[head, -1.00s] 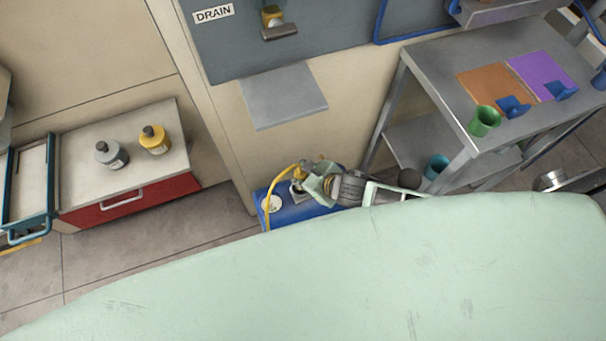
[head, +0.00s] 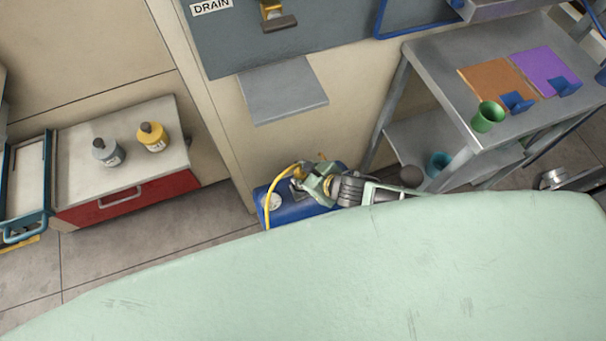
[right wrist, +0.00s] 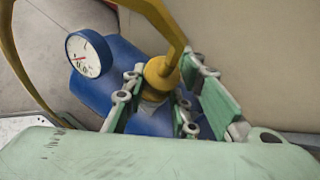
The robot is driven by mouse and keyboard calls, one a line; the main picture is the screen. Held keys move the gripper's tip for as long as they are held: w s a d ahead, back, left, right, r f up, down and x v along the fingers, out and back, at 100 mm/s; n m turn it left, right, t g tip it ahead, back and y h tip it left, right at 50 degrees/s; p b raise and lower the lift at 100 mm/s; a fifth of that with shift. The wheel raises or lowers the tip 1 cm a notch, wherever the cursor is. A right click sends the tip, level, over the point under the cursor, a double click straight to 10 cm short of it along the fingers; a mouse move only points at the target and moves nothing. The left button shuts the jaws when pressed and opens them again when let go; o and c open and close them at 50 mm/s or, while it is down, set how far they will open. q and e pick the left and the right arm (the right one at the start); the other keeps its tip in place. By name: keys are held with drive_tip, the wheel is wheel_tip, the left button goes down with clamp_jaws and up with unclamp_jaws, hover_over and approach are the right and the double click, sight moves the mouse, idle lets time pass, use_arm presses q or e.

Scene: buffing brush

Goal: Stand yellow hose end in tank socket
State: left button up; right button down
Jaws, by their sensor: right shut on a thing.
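The yellow hose (head: 268,199) arcs up from the floor side and bends over to its end at my right gripper. My right gripper (head: 311,184) is shut on the yellow hose end (right wrist: 161,72), over the blue tank (head: 300,211). In the right wrist view the fingers sit on both sides of the yellow collar, with a grey metal part just below it. The blue tank (right wrist: 118,58) lies beneath. The tank socket is hidden by the fingers and the hose end, so I cannot tell whether the end is seated. My left gripper is not in view.
A round dial gauge (right wrist: 89,54) stands on the tank beside the hose. A grey cart (head: 425,65) with a green cup (head: 488,117) is at the right. A red-drawer cabinet (head: 150,187) bears two bottles at the left. A wall panel marked DRAIN (head: 220,45) is behind.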

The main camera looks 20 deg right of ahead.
drive_tip(key=shift+f, duration=0.2)
idle(0.4)
drive_tip(key=shift+f+b, duration=0.45)
drive_tip(key=shift+f, duration=0.1)
drive_tip(key=c, duration=1.3)
unclamp_jaws()
drive_tip(key=shift+c, duration=0.2)
drive_tip(key=v, duration=1.2)
drive_tip(key=shift+d, duration=0.1)
